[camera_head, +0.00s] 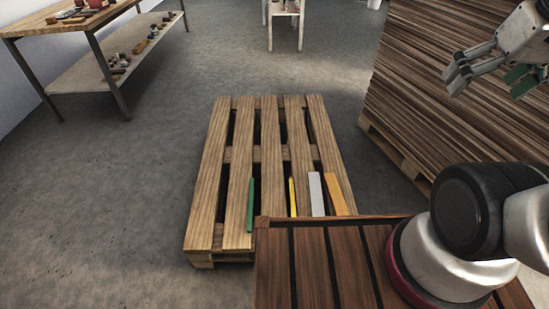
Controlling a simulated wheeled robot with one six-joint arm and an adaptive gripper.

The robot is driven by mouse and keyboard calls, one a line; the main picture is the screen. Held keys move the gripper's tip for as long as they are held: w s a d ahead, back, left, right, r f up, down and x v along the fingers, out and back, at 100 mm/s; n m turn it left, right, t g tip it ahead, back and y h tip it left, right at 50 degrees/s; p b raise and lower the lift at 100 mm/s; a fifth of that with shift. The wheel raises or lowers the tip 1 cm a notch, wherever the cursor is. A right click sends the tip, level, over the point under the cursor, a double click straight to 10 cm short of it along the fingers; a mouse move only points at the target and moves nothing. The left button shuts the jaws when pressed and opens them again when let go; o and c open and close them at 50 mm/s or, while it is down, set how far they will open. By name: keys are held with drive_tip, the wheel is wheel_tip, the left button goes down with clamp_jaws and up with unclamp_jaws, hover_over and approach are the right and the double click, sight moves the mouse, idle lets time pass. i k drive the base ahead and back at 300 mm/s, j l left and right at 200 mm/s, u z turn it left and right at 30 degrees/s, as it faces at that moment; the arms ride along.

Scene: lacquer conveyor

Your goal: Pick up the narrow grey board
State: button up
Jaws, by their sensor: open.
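The narrow grey board (316,194) is a light grey strip near the close end of a wooden pallet (234,158). It stands between a thin yellow board (292,197) on its left and a wider orange board (340,193) on its right. A green board (250,204) is further left. The lower end of the grey board meets the edge of a brown slatted top in the picture, so its base may be hidden. My gripper (487,84) is at the upper right, open and empty, well apart from the boards, in front of the stacked sheets.
A tall stack of brown sheets (440,110) stands on a pallet at the right. The brown slatted top (312,265) fills the near foreground beside my arm's base. A workbench (75,24) with small items is at the upper left. The grey floor left of the pallet is clear.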

sight(316, 194)
drive_tip(key=l, duration=0.25)
drive_tip(key=i+l, duration=0.15)
drive_tip(key=i+l+u, duration=0.25)
drive_tip(key=l, duration=0.65)
drive_tip(key=l+u, duration=0.25)
drive_tip(key=l, duration=0.6)
drive_tip(key=u, duration=1)
